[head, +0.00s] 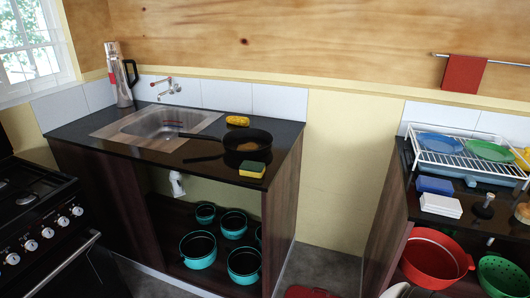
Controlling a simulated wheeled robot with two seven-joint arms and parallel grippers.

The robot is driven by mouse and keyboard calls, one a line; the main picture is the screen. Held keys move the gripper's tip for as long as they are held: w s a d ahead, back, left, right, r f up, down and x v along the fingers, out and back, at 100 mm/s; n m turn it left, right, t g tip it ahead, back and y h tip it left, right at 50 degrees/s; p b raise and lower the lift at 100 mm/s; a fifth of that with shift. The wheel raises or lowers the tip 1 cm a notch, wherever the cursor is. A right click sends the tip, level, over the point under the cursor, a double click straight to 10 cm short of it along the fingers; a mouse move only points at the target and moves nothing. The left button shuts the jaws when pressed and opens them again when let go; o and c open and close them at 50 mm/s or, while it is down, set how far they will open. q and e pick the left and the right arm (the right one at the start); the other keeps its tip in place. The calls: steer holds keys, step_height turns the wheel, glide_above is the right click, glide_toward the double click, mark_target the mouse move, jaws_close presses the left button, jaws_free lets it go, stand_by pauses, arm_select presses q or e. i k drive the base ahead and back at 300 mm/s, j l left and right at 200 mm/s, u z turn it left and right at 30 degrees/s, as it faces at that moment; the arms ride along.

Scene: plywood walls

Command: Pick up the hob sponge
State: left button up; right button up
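No sponge shows on the visible part of the black hob (28,190) at the left edge. A yellow and green sponge (252,170) lies on the front edge of the dark sink counter, beside a black frying pan (247,141). A yellow oblong item (238,121), perhaps another sponge, lies behind the pan. A blue block (435,185) and a white block (441,205), possibly sponges, lie on the right counter. Neither of my grippers is in view.
A sink (160,124) with a tap and a tall flask (121,75) stand left of the pan. Several teal pots (200,250) sit on the shelf below. Floor shows between the counters.

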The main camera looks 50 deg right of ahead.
mark_target(247, 168)
steer(key=i+l+z, duration=0.1)
steer(key=i+z, duration=0.8)
steer(key=i+j+z, duration=0.25)
steer(key=z, duration=0.2)
steer(key=i+j+z, duration=0.9)
